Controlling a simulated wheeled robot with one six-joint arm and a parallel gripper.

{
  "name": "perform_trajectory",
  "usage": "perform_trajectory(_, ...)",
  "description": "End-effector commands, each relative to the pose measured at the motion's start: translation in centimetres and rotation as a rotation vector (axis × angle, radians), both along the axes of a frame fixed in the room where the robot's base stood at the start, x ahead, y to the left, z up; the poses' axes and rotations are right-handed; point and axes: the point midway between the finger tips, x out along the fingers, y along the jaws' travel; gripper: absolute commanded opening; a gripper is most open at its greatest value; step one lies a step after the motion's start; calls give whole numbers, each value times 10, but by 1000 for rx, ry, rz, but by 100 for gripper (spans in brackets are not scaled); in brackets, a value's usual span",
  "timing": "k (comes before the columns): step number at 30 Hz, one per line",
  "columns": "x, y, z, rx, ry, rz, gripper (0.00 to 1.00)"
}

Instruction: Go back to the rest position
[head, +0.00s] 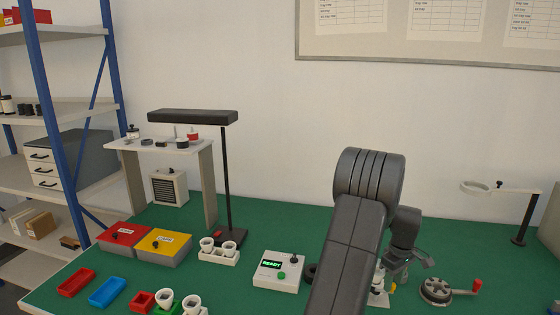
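My arm rises from the bottom edge right of centre in the head view and bends over at the elbow. My gripper (408,265) hangs low behind my own arm, over the green bench (330,220). My arm hides part of it, and its fingers are too small and covered to tell whether they are open or shut. A small white stand (378,298) with a yellow part shows just below it; I cannot tell whether they touch.
A tester box reading READY (279,270) stands left of my arm. A hand-cranked reel (437,290) is right of it. A black lamp (193,117), a white double holder (219,254), and red (123,235) and yellow bins (163,245) stand left. Bare bench lies behind.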

Motion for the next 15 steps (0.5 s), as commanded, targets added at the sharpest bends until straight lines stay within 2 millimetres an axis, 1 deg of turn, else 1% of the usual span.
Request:
perform_trajectory(1, -1, 0, -10, 2, 4, -1, 40)
perform_trajectory(3, -3, 1, -5, -1, -1, -66, 40)
perform_trajectory(15, -15, 7, -5, 0, 0, -388, 40)
